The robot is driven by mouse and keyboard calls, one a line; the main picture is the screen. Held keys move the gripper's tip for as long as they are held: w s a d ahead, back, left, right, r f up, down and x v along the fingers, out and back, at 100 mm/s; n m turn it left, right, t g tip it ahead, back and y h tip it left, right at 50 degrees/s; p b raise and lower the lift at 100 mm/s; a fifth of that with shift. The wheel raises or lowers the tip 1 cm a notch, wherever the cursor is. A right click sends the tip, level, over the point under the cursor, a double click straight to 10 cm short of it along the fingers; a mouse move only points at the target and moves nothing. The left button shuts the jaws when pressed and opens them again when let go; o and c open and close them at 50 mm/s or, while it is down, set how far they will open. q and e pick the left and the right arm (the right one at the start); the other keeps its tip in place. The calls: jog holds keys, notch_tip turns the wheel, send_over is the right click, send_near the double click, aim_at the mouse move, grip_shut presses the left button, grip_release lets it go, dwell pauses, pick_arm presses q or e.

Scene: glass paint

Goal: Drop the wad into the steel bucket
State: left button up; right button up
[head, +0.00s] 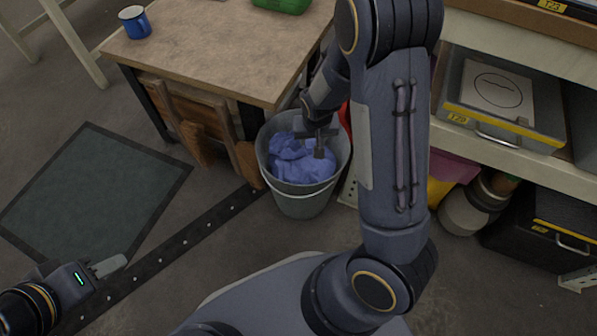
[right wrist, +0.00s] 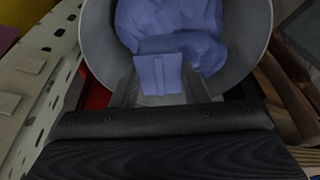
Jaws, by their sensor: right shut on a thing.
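The steel bucket (head: 303,203) stands on the floor beside the wooden table, with its mouth facing up. A crumpled blue wad (head: 296,162) shows within its rim; in the right wrist view the wad (right wrist: 180,20) fills much of the bucket mouth. My right gripper (head: 318,142) is over the bucket and points down into it. It is shut on a blue part of the wad, seen between the fingers (right wrist: 158,75). I cannot tell whether the wad touches the bucket's bottom. My left gripper (head: 108,266) is empty near the floor at lower left; its opening is unclear.
The wooden table (head: 215,50) carries a blue mug (head: 134,22) and a green object (head: 281,4). A shelf with a drawer (head: 505,125) stands at right, with containers beneath. A dark mat (head: 95,195) and a perforated strip (head: 165,255) lie on the floor.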

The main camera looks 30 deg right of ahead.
jog(key=o, duration=1.1)
jog(key=p+v, duration=0.4)
jog(key=v, duration=0.4)
jog(key=s+a+r+n+t+y, duration=0.1)
jog(key=s+a+r+y, duration=0.15)
jog(key=s+r, duration=0.65)
jog(key=s+a+r+n+t+y, duration=0.15)
jog(key=s+a+r, duration=0.25)
jog(key=s+r, duration=0.5)
notch_tip(320, 180, up, 29)
jog(key=s+p, duration=0.1)
jog(key=p, duration=2.9)
jog(key=shift+s+f+y, duration=0.15)
jog(key=shift+s+y, duration=0.25)
